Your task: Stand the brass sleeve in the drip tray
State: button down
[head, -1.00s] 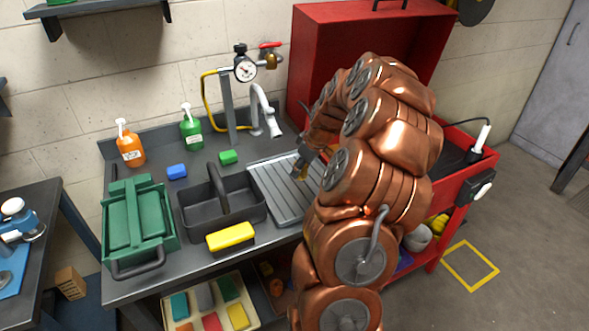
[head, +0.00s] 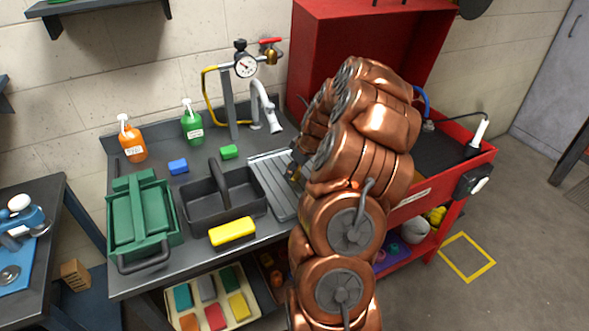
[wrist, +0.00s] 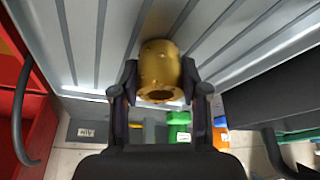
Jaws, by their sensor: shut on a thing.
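My gripper (wrist: 160,70) is shut on the brass sleeve (wrist: 159,62), one finger on each side of it. The sleeve is a short hollow cylinder, and its open end faces the bottom of the wrist view. The ribbed grey drip tray (wrist: 225,38) fills the view behind the sleeve; whether the sleeve touches it I cannot tell. In the head view the drip tray (head: 270,186) lies on the grey bench, its right part hidden by my arm. My gripper (head: 296,166) is over the tray there, mostly hidden, with a little brass showing.
A dark caddy (head: 200,205) with an upright handle stands just left of the tray, with a yellow block (head: 232,232) at its front. A tap (head: 268,108) rises behind the tray. A red tool cart (head: 440,188) stands to the right. A green toolbox (head: 140,222) is farther left.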

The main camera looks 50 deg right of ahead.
jog(key=c, duration=0.6)
grip_release()
jog(key=shift+f, duration=0.1)
